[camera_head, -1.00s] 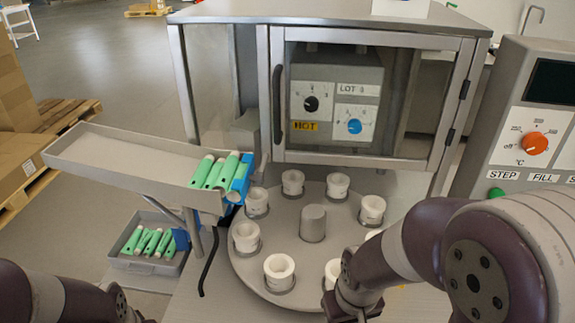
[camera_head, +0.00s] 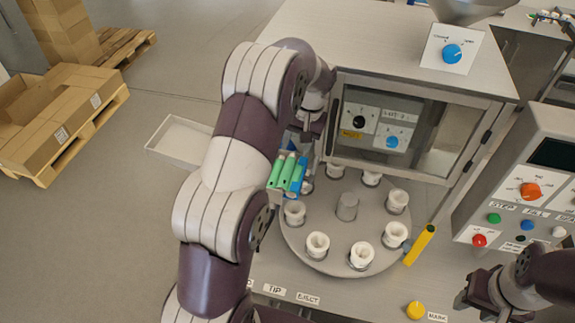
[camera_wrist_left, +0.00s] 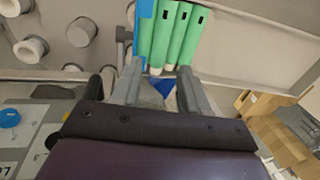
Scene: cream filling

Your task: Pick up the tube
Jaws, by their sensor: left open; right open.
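Several green tubes with white ends lie side by side at the lower end of the sloped tray (camera_head: 178,140); one green tube (camera_head: 276,172) shows beside my left arm. In the left wrist view the green tubes (camera_wrist_left: 165,35) lie just beyond the fingertips. My left gripper (camera_wrist_left: 160,72) is open, its two fingers by the tubes' near ends, nothing held. In the head view the left arm covers the middle of the tray, and the left gripper (camera_head: 300,143) is partly hidden above the tubes. My right gripper (camera_head: 468,300) is open and empty at the lower right.
A blue stop (camera_head: 297,187) sits at the tray's end. A round turntable (camera_head: 325,215) with several white cups stands beside it. A glass-doored cabinet (camera_head: 420,120) is behind. A yellow bar (camera_head: 420,245) and control panel (camera_head: 520,195) stand right. Cardboard boxes are far left.

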